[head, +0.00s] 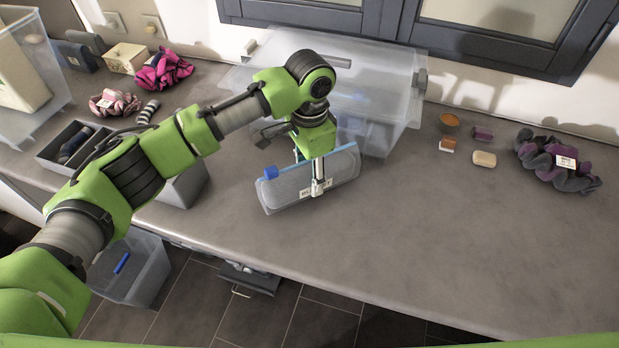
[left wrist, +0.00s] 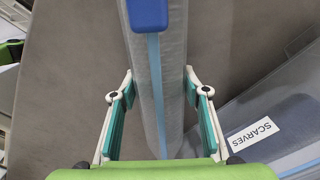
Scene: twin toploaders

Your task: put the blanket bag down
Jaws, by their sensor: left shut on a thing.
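The blanket bag (head: 285,190) is a long grey soft bag with a blue zip strip along its top and a blue tab at its left end. My left gripper (head: 318,188) points down and is shut on its middle, with one finger over the front beside a white label. In the left wrist view the bag (left wrist: 170,100) runs between the two fingers of the left gripper (left wrist: 155,90). The bag is over the grey counter (head: 420,240), just in front of the clear bin; I cannot tell whether its underside touches the counter. My right gripper is out of view.
The clear lidded bin (head: 385,95) stands behind the bag; its SCARVES label (left wrist: 252,132) shows in the left wrist view. Small items and a purple-grey scarf (head: 545,170) lie at right. A dark divided tray (head: 60,145) sits at left. The front right counter is clear.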

